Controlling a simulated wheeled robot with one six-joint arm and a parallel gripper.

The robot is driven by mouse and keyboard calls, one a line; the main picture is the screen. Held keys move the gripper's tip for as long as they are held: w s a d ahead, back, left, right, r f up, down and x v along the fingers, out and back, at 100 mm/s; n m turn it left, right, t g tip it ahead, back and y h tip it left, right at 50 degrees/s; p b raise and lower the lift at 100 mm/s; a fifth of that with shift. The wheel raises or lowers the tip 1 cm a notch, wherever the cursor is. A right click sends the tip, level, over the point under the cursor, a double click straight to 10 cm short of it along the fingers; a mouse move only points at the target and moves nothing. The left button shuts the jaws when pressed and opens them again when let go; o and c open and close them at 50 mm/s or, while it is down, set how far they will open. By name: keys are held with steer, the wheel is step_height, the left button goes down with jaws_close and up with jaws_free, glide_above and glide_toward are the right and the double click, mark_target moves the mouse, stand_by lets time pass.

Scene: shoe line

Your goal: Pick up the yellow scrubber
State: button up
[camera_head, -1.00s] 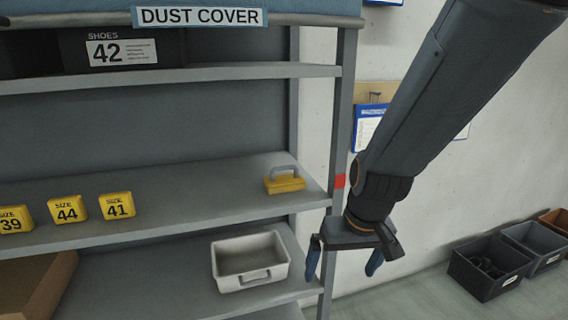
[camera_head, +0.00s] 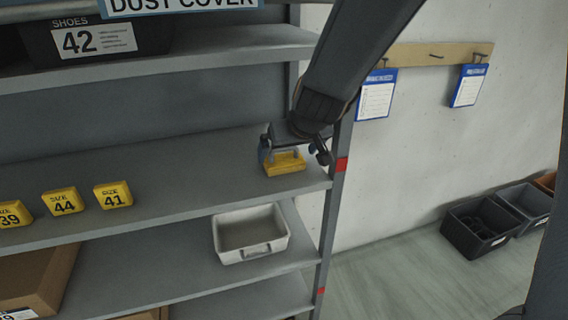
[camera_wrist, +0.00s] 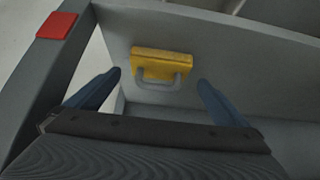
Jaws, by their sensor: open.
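The yellow scrubber (camera_head: 285,164) has a grey loop handle and sits on the middle shelf (camera_head: 222,184), near its right end. My gripper (camera_head: 290,152) is at the scrubber in the head view and partly hides it and its handle. In the wrist view the scrubber (camera_wrist: 162,64) lies ahead of my gripper (camera_wrist: 160,82), between the lines of the two blue fingers. The grey handle (camera_wrist: 163,83) points toward me. The fingers are open and apart, with nothing between their tips that I can see being held.
Yellow size blocks (camera_head: 113,195) stand left on the same shelf. A white bin (camera_head: 250,234) is on the shelf below. The rack's right post (camera_head: 333,200) with red marks is close to my gripper. An upper shelf (camera_head: 200,56) holds a dark shoe box. Dark crates (camera_head: 480,228) stand on the floor.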

mark_target(284, 159)
steer(key=b+x, duration=0.3)
steer(key=x, duration=0.2)
steer(key=shift+r, duration=0.1)
steer(key=c, duration=0.9)
